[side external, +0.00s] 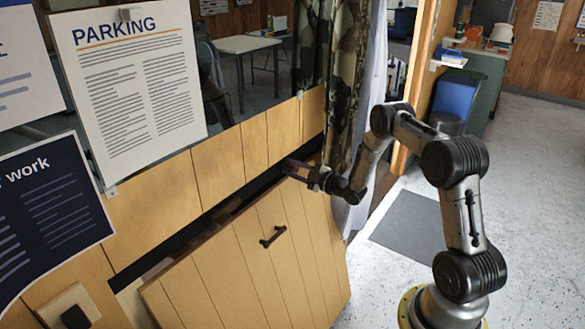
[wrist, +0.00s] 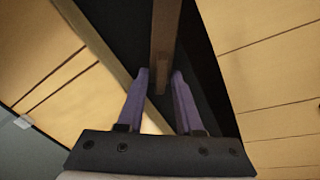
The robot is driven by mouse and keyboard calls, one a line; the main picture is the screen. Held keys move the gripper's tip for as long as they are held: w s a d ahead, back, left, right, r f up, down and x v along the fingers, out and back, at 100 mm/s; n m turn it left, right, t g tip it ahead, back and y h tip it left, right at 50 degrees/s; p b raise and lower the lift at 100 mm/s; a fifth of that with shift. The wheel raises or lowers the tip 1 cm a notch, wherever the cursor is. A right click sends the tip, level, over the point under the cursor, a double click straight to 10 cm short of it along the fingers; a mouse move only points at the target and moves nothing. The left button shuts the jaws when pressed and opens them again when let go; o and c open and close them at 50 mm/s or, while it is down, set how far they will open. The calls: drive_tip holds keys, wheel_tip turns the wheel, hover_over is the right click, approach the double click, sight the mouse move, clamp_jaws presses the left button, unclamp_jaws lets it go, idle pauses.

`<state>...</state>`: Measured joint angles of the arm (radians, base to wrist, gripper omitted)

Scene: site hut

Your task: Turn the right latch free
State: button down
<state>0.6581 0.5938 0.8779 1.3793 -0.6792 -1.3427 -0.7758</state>
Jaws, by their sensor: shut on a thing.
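The right latch (wrist: 165,45) shows in the wrist view as a narrow brown wooden bar, its near end between the two purple fingers of my gripper (wrist: 160,76). My gripper is shut on this bar. In the side view my gripper (side external: 291,168) is at the upper right of the hatch panel, by the dark gap under the wall boards; the latch cannot be made out there. The wooden hatch panel (side external: 200,285) leans outward at a tilt, with a black handle (side external: 273,236) on its face.
A dark opening (side external: 150,248) runs along the panel's top edge. A camouflage curtain (side external: 335,80) hangs close behind my gripper. A parking notice (side external: 128,85) is on the left. A grey mat (side external: 410,225) lies on the open floor to the right.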

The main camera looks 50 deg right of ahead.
drive_tip(key=n, duration=0.3)
drive_tip(key=shift+a+f+n, duration=0.1)
drive_tip(key=shift+f+n, duration=0.15)
drive_tip(key=shift+n, duration=0.05)
drive_tip(key=shift+f+n, duration=0.2)
drive_tip(key=shift+n, duration=1.5)
drive_tip(key=c, duration=0.9)
unclamp_jaws()
drive_tip(key=s, duration=1.4)
